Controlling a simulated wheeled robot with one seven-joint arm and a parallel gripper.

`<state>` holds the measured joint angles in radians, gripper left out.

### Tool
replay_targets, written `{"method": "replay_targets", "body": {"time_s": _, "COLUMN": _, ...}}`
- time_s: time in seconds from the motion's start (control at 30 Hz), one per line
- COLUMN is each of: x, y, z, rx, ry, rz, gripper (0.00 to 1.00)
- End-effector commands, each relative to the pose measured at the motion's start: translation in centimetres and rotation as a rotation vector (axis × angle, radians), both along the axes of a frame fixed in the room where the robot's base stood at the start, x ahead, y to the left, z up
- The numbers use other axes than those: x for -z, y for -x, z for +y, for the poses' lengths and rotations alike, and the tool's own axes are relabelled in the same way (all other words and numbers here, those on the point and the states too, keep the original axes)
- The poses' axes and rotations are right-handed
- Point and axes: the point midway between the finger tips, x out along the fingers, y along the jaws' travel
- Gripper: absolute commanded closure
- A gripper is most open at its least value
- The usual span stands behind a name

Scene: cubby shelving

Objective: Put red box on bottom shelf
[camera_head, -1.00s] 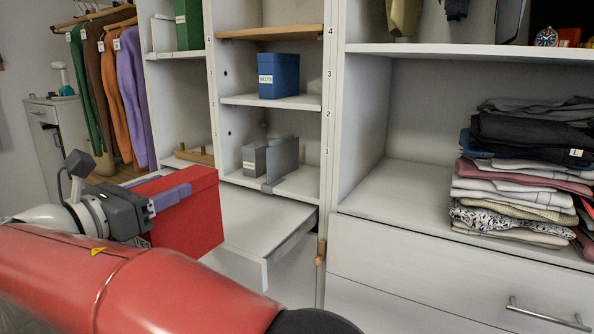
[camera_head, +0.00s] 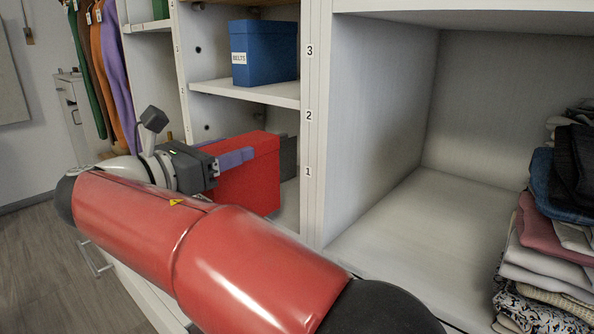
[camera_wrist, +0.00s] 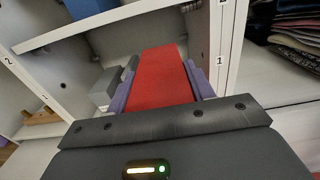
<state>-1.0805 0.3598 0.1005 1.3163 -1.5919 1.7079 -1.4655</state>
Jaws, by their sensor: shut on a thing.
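The red box (camera_head: 248,172) is held by my gripper (camera_head: 236,158), whose purple fingers are shut on its two sides. In the wrist view the red box (camera_wrist: 161,80) lies between both fingers and points into the lower cubby. In the head view the box is in front of the compartment below the blue box, beside the upright marked 1 and 2. The bottom shelf (camera_head: 288,212) shows only as a strip to the right of the box. I cannot tell whether the box touches it. A grey box (camera_wrist: 104,88) stands in the cubby, left of the red box in the wrist view.
A blue box (camera_head: 264,54) labelled BELTS sits on the shelf above (camera_head: 255,90). The white upright (camera_head: 315,130) is close on the right. Folded clothes (camera_head: 560,220) lie in the right compartment, whose left part is clear. A wooden item (camera_wrist: 40,118) lies in the left cubby.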

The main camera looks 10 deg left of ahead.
Motion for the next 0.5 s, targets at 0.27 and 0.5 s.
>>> {"method": "replay_targets", "body": {"time_s": 0.27, "x": 0.0, "y": -5.5, "z": -3.4, "rx": 0.007, "ry": 0.000, "rz": -0.002, "gripper": 0.99}}
{"method": "replay_targets", "body": {"time_s": 0.5, "x": -0.1, "y": -11.0, "z": -6.7, "rx": 0.007, "ry": 0.000, "rz": -0.002, "gripper": 0.99}}
